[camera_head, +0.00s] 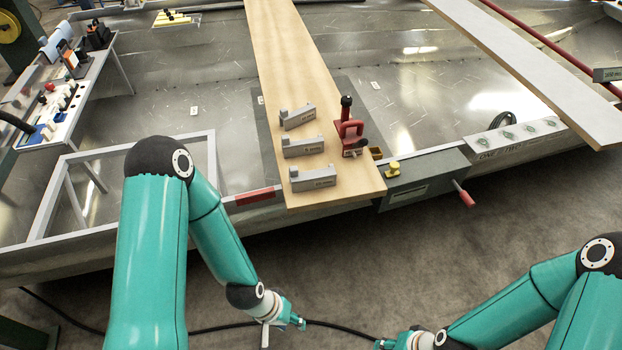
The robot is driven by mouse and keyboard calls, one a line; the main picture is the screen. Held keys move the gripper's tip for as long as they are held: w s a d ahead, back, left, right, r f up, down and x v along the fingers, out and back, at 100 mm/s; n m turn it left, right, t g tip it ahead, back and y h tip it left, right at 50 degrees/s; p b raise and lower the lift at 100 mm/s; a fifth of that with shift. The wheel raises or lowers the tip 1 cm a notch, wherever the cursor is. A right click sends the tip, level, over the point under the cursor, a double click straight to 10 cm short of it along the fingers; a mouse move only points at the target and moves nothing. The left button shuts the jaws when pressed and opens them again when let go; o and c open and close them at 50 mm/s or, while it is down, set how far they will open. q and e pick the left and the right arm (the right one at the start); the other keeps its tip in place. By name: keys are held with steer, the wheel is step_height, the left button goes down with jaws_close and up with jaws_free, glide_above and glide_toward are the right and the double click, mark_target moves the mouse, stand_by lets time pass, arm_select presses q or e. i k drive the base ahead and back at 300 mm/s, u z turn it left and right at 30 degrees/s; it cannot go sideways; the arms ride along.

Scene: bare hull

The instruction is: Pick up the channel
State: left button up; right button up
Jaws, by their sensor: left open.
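Three small grey channel-like pieces lie in a column on the wooden plank (272,62): a far one (298,117), a middle one (303,146) and a near one (313,179). Each has a raised end at its left and small markings on its front face. I cannot tell which one is the channel. My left gripper (298,322) is open and empty, low over the floor, apart from and nearer than the plank. My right gripper (382,344) is at the bottom edge, partly cut off; its jaws are too small to read.
A red clamp-like tool (350,138) with a black knob stands right of the grey pieces. A grey box (425,178) with a red-handled lever adjoins the plank's near end. A tool bench (72,95) stands at left, a second plank (540,68) at right. The near floor is mostly clear.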

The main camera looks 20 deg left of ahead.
mark_target(301, 181)
steer(key=u, duration=0.3)
steer(key=i, duration=0.2)
steer(key=z, duration=2.8)
steer(key=k, duration=1.6)
steer(key=u, duration=1.25)
steer(key=i, duration=1)
steer(key=z, duration=0.05)
